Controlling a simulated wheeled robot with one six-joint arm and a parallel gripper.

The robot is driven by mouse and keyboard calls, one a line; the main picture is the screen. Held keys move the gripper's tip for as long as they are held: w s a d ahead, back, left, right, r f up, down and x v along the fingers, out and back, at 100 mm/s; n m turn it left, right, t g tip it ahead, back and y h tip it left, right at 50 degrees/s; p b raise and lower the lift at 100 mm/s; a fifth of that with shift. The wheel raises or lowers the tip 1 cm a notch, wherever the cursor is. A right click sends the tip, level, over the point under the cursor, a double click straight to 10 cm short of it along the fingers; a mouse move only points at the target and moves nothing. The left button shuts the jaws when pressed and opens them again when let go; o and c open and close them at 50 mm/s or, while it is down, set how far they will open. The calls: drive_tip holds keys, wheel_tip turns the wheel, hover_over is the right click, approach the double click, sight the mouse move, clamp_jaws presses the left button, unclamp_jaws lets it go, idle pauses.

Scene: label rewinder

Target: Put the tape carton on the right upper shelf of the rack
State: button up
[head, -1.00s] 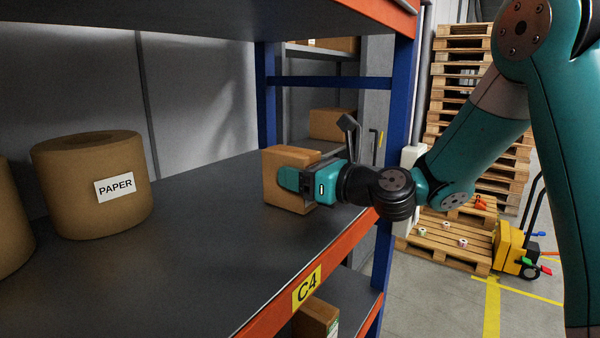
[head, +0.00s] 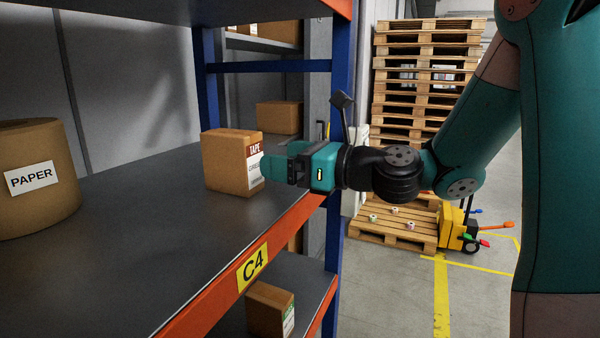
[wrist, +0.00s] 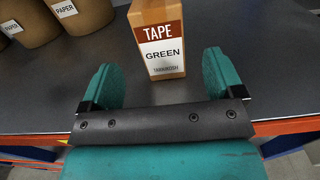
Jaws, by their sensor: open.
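The tape carton (head: 228,162) is a brown box with a red and white label reading TAPE GREEN. It stands upright on the grey upper shelf (head: 130,240), near the right end. In the wrist view the carton (wrist: 158,40) stands just beyond my fingertips, its label facing me. My gripper (head: 275,165) is open, with its teal fingers apart and nothing between them. In the wrist view the gripper (wrist: 160,75) shows clear shelf between its fingers in front of the carton.
A large PAPER roll (head: 38,180) stands on the same shelf at left. The orange front beam with the C4 sign (head: 252,267) and a blue upright (head: 341,120) bound the shelf. Another carton (head: 270,308) sits on the shelf below. Pallets (head: 420,90) are stacked behind.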

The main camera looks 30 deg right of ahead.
drive_tip(key=shift+v, duration=1.4)
